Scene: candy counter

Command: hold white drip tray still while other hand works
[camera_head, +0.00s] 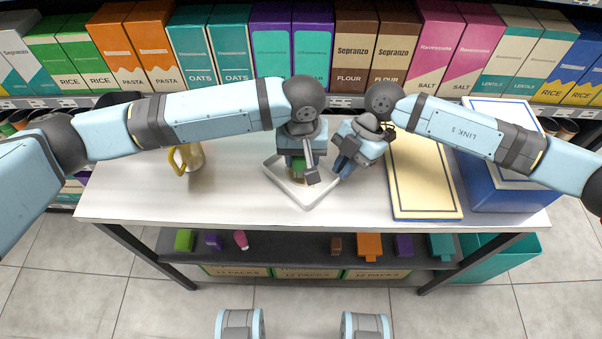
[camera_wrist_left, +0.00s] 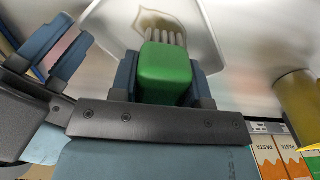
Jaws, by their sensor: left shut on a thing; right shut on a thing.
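The white drip tray (camera_head: 271,178) lies on the counter, partly hidden under my grippers. In the left wrist view the tray (camera_wrist_left: 200,28) has a brown stain on its floor. My left gripper (camera_head: 299,168) is above the tray, shut on a brush with a green block (camera_wrist_left: 165,72) and pale bristles pointing at the stain. The green block also shows in the head view (camera_head: 298,165). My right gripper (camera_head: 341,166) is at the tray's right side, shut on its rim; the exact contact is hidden. Its fingers also show in the left wrist view (camera_wrist_left: 58,50).
A cream board (camera_head: 424,178) and a blue box (camera_head: 490,190) are to the right. Boxed goods line the shelf behind. The left front of the counter (camera_head: 225,195) is clear.

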